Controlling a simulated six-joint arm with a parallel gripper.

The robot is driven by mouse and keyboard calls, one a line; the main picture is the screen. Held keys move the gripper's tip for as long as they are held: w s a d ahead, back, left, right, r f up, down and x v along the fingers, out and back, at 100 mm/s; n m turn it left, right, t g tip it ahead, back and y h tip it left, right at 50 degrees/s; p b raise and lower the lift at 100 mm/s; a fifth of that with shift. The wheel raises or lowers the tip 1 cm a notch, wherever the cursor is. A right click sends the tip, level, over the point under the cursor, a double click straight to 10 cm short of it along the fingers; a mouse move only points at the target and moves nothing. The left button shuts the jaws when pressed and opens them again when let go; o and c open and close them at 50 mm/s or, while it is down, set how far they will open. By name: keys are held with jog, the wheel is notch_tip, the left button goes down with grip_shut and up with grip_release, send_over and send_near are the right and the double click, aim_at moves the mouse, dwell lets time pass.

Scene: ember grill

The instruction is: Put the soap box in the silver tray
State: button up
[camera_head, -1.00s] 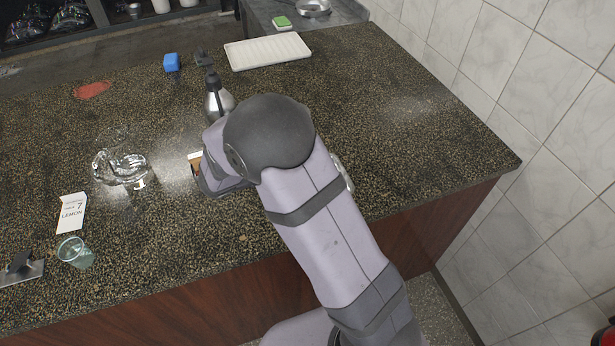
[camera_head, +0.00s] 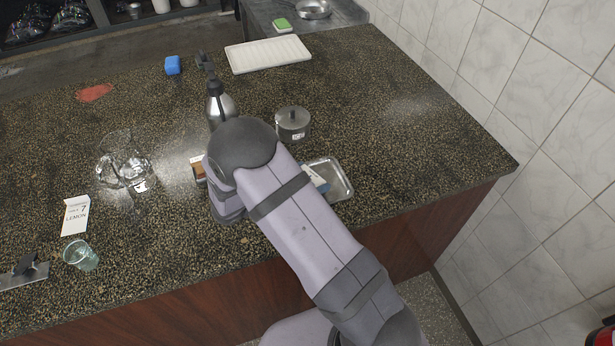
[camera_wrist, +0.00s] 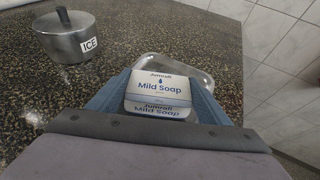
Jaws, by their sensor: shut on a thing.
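The soap box is white with a "Mild Soap" label (camera_wrist: 158,86). It sits between the two blue fingers of my gripper (camera_wrist: 160,95) in the wrist view, and the gripper is shut on it. The silver tray (camera_head: 343,187) lies on the counter right of my arm in the head view, partly hidden by the arm. In the wrist view the tray (camera_wrist: 201,68) shows behind and to the right of the soap box. A blue finger shows over the tray's left part in the head view. I cannot tell whether the box touches the tray.
A lidded metal pot marked ICE (camera_head: 292,124) stands behind the tray. A metal bottle (camera_head: 218,104) and a small brown-and-white box (camera_head: 198,168) are near my arm. A white rectangular tray (camera_head: 268,54) lies at the back. The counter's right side is clear.

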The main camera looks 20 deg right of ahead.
jog(key=shift+f, duration=0.25)
jog(key=o, duration=0.8)
jog(key=shift+a+r, duration=0.15)
jog(key=b+v, duration=0.4)
jog(key=v, duration=0.7)
jog(key=shift+s, duration=0.1)
jog(key=shift+s+a+r, duration=0.15)
jog(key=shift+s+a, duration=0.05)
